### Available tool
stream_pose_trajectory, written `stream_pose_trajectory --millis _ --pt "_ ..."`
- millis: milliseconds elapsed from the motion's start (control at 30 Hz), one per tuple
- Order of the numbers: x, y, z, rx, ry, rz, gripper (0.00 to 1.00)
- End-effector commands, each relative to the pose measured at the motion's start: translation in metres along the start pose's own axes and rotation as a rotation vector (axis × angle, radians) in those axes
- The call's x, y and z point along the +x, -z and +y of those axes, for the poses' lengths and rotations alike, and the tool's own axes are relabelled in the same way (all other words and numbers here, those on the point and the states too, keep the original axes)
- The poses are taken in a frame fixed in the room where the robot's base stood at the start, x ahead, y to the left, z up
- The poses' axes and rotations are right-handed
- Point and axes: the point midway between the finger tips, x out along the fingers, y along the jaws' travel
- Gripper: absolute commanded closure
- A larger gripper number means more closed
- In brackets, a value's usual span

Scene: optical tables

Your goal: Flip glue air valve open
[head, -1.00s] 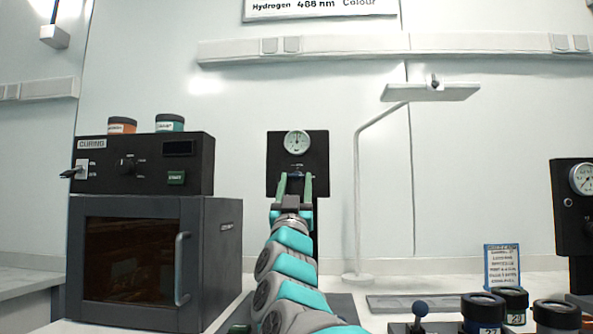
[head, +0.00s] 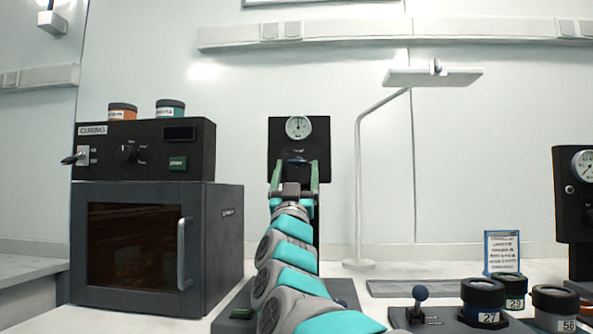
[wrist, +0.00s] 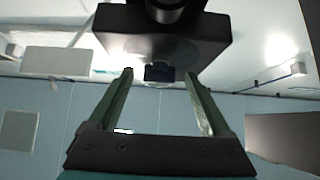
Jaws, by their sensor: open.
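The glue air panel is a black upright plate (head: 281,141) on a post, with a round white gauge (head: 298,127) near its top. A small dark blue valve handle (head: 298,161) sits below the gauge, between my fingertips as seen from the head. My gripper (head: 294,165) has two green fingers, open and pointing at the panel. In the wrist view the fingers (wrist: 160,78) stand apart on either side of a small dark part (wrist: 160,73) at the panel's edge. Nothing is visibly held. Whether a finger touches the handle, I cannot tell.
A curing oven (head: 140,250) with a control box stands to the left. A lamp (head: 434,77) on a thin bent stand is right of the panel. A joystick (head: 420,295), several dark jars (head: 483,298) and another gauge panel (head: 572,200) are at the right.

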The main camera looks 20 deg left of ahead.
Motion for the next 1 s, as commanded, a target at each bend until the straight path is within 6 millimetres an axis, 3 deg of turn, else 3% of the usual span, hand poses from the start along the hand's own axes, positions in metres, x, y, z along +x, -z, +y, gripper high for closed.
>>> stream_pose_trajectory --millis 500,700,1000 --pt "-0.060 -0.001 -0.001 0.001 0.002 -0.003 0.18" --pt "-0.072 0.000 0.000 0.000 0.001 0.000 0.18" --pt "-0.073 0.000 0.000 0.000 0.000 0.000 0.18"
